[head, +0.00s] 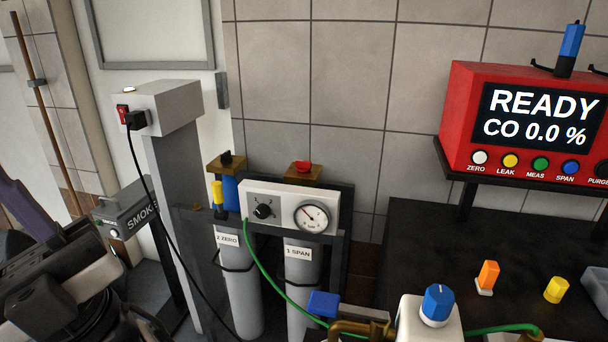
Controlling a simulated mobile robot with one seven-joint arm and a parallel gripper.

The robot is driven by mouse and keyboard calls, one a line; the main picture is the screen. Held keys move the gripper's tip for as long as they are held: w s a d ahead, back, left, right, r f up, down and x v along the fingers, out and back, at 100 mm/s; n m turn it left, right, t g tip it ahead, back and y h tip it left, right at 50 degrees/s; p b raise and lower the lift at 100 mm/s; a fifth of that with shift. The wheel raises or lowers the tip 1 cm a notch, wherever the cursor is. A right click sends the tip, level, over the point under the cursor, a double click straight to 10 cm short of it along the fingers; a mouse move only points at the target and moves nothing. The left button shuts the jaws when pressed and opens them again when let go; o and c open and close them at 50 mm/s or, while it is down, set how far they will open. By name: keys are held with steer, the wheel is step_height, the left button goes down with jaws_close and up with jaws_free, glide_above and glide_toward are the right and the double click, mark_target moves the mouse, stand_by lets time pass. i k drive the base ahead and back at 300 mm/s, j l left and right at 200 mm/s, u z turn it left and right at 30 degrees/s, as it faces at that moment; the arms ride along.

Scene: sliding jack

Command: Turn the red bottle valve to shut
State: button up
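The red bottle valve (302,166) is a small red knob on a brass-coloured block on top of the bottle labelled 1 SPAN (303,270). It stands just behind the white gauge panel. Nothing touches it. Next to it on the left, the bottle labelled 2 ZERO (240,285) has a black knob (226,158) on a similar block. Parts of my arm fill the lower left corner, well left of the bottles. I cannot make out my gripper's fingers in this view.
The white panel (262,196) has a black knob and a dial gauge (312,218). A green hose runs down in front of the bottles. A grey post (170,190) with a black cable stands left. A red analyser (520,80) reading READY stands right, above a dark bench (420,240).

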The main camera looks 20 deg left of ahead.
mark_target(302, 166)
steer(key=i+j+z, duration=0.25)
steer(key=j, duration=0.3)
steer(key=j+z, duration=0.2)
steer(key=j, duration=0.35)
steer(key=i+j+z, duration=0.1)
steer(key=j+z, duration=0.15)
steer(key=j, duration=0.35)
steer(key=i+j+z, duration=0.2)
steer(key=j, duration=0.25)
steer(key=j+z, duration=0.2)
steer(key=j, duration=0.3)
steer(key=i+j, duration=0.1)
steer(key=i, duration=0.15)
